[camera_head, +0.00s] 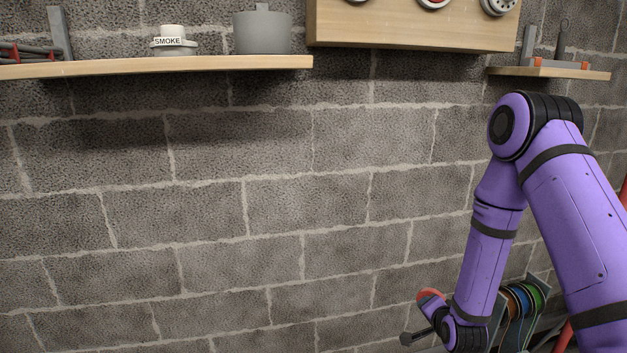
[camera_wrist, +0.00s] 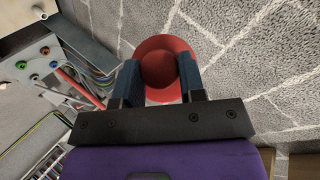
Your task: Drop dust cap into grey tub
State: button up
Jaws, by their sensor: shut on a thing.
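A round red cap, which I take as the dust cap (camera_wrist: 167,62), is between the two blue-padded fingers of my gripper (camera_wrist: 158,72) in the wrist view. The fingers are shut on its sides. In the head view the red cap (camera_head: 430,294) shows small at the lower right, beside the end of my purple arm, in front of the block wall. A grey round container (camera_head: 262,33) with a small knob on top stands on the upper left shelf. I cannot tell whether it is the grey tub. No other tub shows clearly.
The wooden shelf (camera_head: 150,67) also holds a white "SMOKE" detector (camera_head: 174,42). A wooden panel (camera_head: 410,25) hangs at the top. Reels of coloured wire (camera_head: 522,300) stand at the lower right, close to my arm. The wall below the shelf is bare.

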aim_at(268, 30)
jog(key=k+j+u, duration=0.15)
jog(key=j, duration=0.8)
jog(key=j+u, duration=0.2)
jog(key=j, duration=0.75)
jog(key=k, duration=0.05)
